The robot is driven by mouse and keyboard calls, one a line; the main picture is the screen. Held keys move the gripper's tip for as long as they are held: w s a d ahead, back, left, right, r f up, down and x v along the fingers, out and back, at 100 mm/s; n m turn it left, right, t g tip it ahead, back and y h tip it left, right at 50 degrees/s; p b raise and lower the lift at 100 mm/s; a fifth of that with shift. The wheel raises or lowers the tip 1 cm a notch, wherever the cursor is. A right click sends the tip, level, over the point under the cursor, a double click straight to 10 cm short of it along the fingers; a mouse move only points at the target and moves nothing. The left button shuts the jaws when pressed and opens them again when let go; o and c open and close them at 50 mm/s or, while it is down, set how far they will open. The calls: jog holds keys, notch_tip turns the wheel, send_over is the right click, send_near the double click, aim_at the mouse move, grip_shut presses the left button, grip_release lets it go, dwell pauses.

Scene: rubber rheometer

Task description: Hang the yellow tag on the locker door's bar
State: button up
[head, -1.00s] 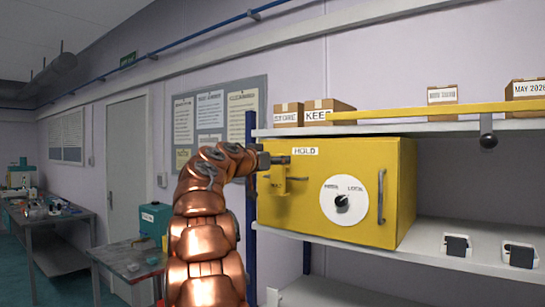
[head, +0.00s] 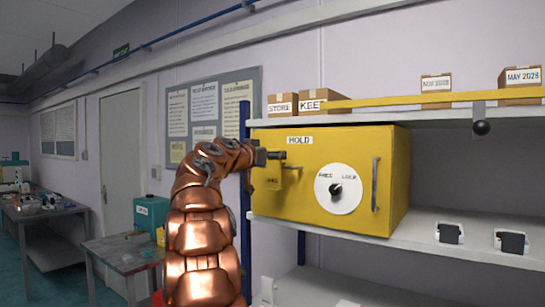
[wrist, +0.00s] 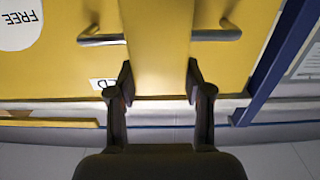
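The yellow locker (head: 345,220) stands on a shelf, with a HOLD label and a dial on its door. A thin horizontal bar (wrist: 215,36) is on the door's left part in the head view. The yellow tag (wrist: 158,45) hangs down in front of the door there; it also shows in the head view (head: 270,178). My gripper (wrist: 160,82) is shut on the tag's upper part, one finger at each side edge. The bar shows on both sides of the tag and passes behind it in the wrist view. Whether the tag is hooked over the bar is hidden.
A vertical grey handle (head: 375,185) is right of the dial (head: 337,190). Above the locker, a shelf holds cardboard boxes (head: 312,102) and a long yellow beam (head: 430,100) with a dark ball knob. A blue post (head: 245,160) stands close left of the locker.

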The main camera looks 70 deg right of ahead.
jog(key=o, duration=0.6)
jog(key=shift+c, duration=0.2)
jog(key=shift+a, duration=0.1)
jog(key=v, duration=1.1)
jog(key=shift+a, duration=0.4)
jog(key=shift+w, duration=0.1)
jog(key=w+a+f+n+t+y, duration=0.2)
jog(key=a+f+n+y, duration=0.3)
jog(key=a+f, duration=0.8)
jog(key=w+a+f+n+t+y, duration=0.1)
jog(key=a+f+n+t+y, duration=0.25)
jog(key=a+f+n, duration=0.9)
jog(key=s+a+f+n+g+y, duration=0.1)
jog(key=s+a+f+y, duration=0.2)
jog(key=s+a+f, duration=0.2)
jog(key=s+a+f+n+g+y, duration=0.1)
jog(key=s+a+f+y, duration=0.2)
jog(key=s+a+f, duration=0.3)
jog(key=s+a+f+n+g+y, duration=0.1)
jog(key=s+a+f+y, duration=0.2)
jog(key=a+f, duration=0.9)
jog(key=s+a, duration=0.2)
jog(key=a, duration=0.2)
jog(key=shift+s+a+f, duration=0.3)
jog(key=shift+s+f, duration=0.05)
jog(key=shift+f, duration=0.05)
